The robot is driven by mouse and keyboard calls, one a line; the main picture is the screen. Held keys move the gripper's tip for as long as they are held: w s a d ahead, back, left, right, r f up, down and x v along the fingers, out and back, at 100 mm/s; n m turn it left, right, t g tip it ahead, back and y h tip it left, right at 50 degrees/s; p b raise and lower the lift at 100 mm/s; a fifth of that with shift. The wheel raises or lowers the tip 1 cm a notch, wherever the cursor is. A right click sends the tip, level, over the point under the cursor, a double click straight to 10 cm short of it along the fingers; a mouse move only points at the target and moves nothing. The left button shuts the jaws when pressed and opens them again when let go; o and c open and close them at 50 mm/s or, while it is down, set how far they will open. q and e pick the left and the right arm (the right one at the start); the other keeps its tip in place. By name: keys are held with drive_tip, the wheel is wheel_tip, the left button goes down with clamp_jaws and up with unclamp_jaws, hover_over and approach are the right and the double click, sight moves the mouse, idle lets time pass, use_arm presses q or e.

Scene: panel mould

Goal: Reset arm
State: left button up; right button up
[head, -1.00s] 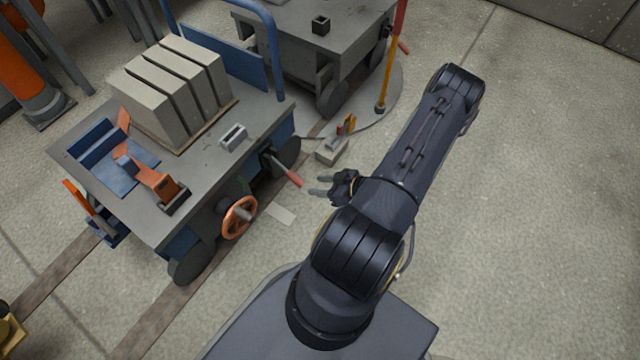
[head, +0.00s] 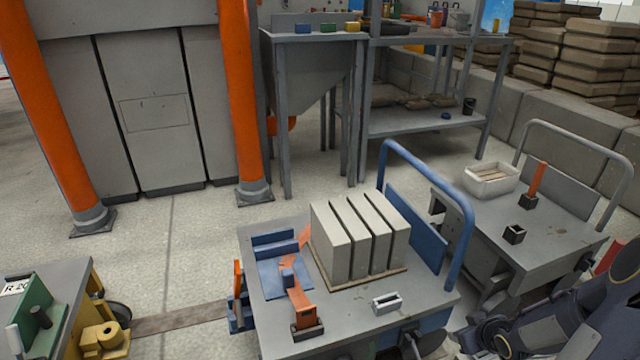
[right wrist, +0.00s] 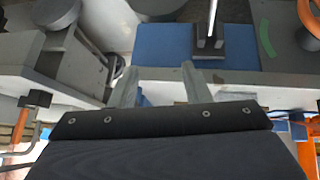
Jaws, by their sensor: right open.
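My right arm (head: 570,318) comes in at the lower right corner of the head view, beside the cart; its gripper cannot be made out there. In the right wrist view my right gripper (right wrist: 159,84) shows two grey fingers set apart, with nothing held between them. Beyond the fingers are a blue surface (right wrist: 163,48) and a dark slotted bracket (right wrist: 208,45). My left gripper is in neither view.
A grey cart (head: 270,329) with a blue handle (head: 463,215) carries upright grey panels (head: 342,252), an orange clamp (head: 302,308) and a small metal block (head: 386,303). A second cart (head: 555,240) stands right. A green and yellow machine (head: 60,315) is lower left.

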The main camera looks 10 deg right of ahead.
drive_tip(key=a+r+m+h, duration=0.1)
drive_tip(key=a+r, duration=0.4)
drive_tip(key=r, duration=0.5)
drive_tip(key=s+a+r+y, duration=0.2)
drive_tip(key=s+a+r, duration=0.25)
drive_tip(key=a, duration=0.25)
drive_tip(key=s+a+r+m+g+y, duration=0.1)
drive_tip(key=s+a+r+y, duration=0.15)
drive_tip(key=s+a, duration=0.35)
drive_tip(key=s+a+r+y, duration=0.2)
drive_tip(key=s+a+r, duration=0.2)
drive_tip(key=a, duration=0.4)
wheel_tip(320, 180, up, 38)
drive_tip(key=p, duration=3.8)
drive_tip(key=shift+w+f+g, duration=0.15)
drive_tip(key=shift+w+g, duration=0.05)
drive_tip(key=shift+g, duration=0.1)
